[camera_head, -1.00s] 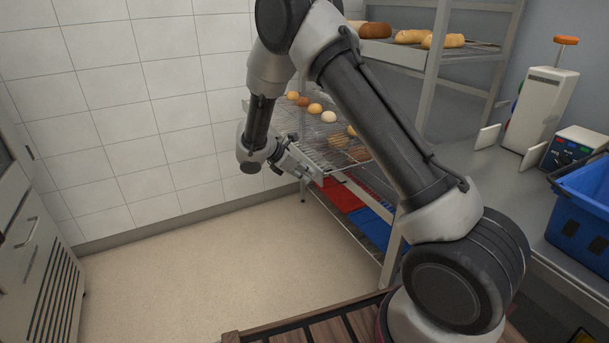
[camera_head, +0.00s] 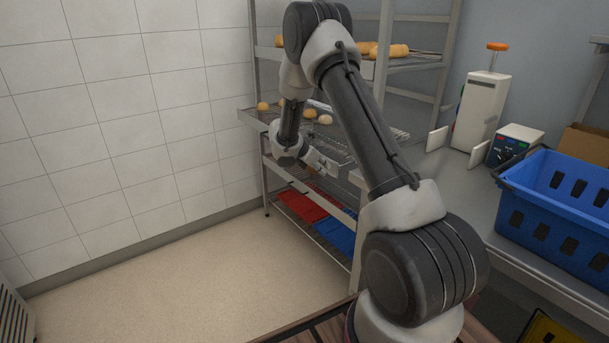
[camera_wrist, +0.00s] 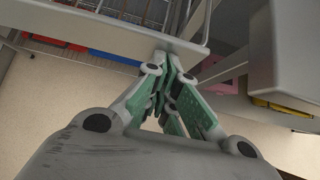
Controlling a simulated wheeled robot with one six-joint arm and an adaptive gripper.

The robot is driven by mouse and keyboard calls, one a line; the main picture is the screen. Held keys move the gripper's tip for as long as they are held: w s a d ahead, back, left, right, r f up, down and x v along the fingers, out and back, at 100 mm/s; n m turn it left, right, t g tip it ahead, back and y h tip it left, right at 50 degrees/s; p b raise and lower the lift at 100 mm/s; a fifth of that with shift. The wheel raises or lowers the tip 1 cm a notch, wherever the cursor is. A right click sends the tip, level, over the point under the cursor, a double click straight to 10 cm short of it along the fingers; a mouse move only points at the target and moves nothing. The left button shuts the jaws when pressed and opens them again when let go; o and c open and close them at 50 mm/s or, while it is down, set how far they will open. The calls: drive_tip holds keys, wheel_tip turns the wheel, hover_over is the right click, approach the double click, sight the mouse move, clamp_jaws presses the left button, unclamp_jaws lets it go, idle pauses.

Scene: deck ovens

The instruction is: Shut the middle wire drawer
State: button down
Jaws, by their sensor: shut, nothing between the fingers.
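The middle wire drawer (camera_head: 247,115) carries several bread rolls and sits at mid height in the metal rack. Its front still stands a little out past the rack posts. My gripper (camera_head: 328,167) is at the right part of the drawer's front, partly hidden behind my arm. In the wrist view the shut, empty fingers (camera_wrist: 168,62) point at the drawer's pale front rail (camera_wrist: 110,32), close to its right end. They look against or very near the rail; exact contact cannot be told.
Red (camera_head: 301,206) and blue (camera_head: 334,236) trays lie on the lower shelf. Long loaves (camera_head: 390,51) lie on the upper shelf. A counter at right holds a blue crate (camera_head: 560,205) and a white dispenser (camera_head: 481,110). The floor (camera_head: 190,275) at left is clear.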

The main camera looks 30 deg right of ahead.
drive_tip(key=d, duration=0.4)
drive_tip(key=w+d, duration=0.1)
drive_tip(key=d, duration=0.4)
drive_tip(key=w+d, duration=0.1)
drive_tip(key=d, duration=0.3)
drive_tip(key=shift+w+d, duration=0.25)
drive_tip(key=shift+d, duration=0.1)
drive_tip(key=shift+w+d, duration=0.1)
drive_tip(key=shift+d, duration=0.35)
drive_tip(key=shift+d+r, duration=0.1)
drive_tip(key=shift+a, duration=0.25)
drive_tip(key=a, duration=0.4)
drive_tip(key=shift+s+a+r, duration=0.3)
drive_tip(key=shift+s+a, duration=0.05)
drive_tip(key=shift+s, duration=0.05)
drive_tip(key=v, duration=0.8)
drive_tip(key=shift+a, duration=0.1)
drive_tip(key=shift+s+a+r, duration=0.1)
drive_tip(key=shift+a+r, duration=0.2)
